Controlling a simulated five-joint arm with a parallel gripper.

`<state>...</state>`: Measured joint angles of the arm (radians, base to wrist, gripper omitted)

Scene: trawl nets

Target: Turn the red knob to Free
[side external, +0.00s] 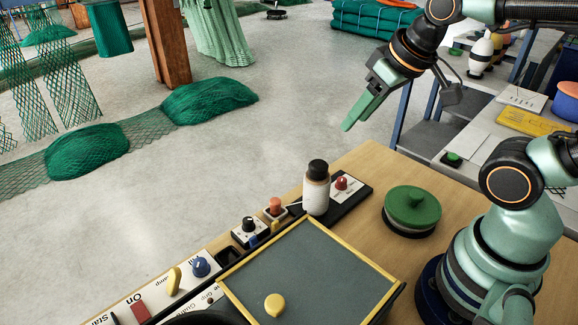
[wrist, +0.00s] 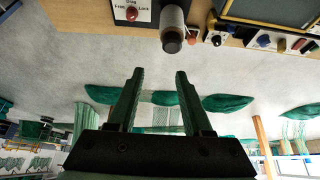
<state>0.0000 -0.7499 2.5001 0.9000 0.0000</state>
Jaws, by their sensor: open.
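The red knob (side external: 341,183) sits on a white label plate at the far end of the black panel strip. My gripper (side external: 352,118) is raised above and beyond the bench edge, apart from the knob. In the wrist view my gripper (wrist: 160,72) has its two green fingers spread, with nothing between them.
A white bottle with a black cap (side external: 316,187) stands right beside the knob. A green round-lidded object (side external: 411,208) sits to the right. A yellow-rimmed grey tray (side external: 305,262) and other knobs are nearer. Air around my gripper is clear.

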